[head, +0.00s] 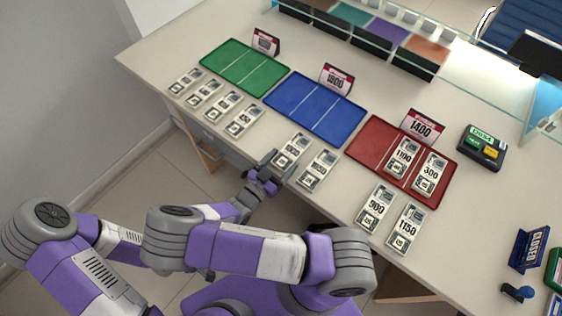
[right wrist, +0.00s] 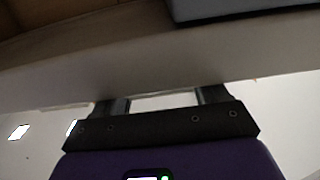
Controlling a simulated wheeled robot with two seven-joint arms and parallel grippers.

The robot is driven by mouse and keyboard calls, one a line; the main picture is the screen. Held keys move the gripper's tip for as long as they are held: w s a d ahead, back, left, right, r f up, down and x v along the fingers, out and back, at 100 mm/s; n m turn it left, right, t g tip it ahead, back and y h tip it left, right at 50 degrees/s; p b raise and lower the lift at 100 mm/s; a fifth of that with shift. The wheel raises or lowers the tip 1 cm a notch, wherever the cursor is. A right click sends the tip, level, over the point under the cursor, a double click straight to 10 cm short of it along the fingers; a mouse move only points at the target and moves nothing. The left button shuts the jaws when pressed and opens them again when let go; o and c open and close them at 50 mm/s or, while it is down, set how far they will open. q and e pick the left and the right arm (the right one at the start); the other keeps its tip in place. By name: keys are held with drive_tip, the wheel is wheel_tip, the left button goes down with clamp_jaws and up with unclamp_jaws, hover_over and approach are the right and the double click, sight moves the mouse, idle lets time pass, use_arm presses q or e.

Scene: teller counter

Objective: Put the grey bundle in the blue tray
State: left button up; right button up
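The blue tray (head: 315,107) lies on the counter between the green and red trays and is empty, with a 1800 sign behind it. Several banknote bundles with greyish bands lie on the counter; I cannot tell which one is the grey bundle. Two of them, a left bundle (head: 292,151) and a right bundle (head: 317,170), lie in front of the blue tray.
The green tray (head: 235,58) is empty, with several bundles in front. The red tray (head: 366,143) holds two bundles, and two more lie before it. A black device (head: 484,148) stands right. The counter's front edge (right wrist: 60,82) crosses the right wrist view.

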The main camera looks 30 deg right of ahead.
drive_tip(key=o, duration=0.3)
drive_tip(key=shift+r, duration=0.15)
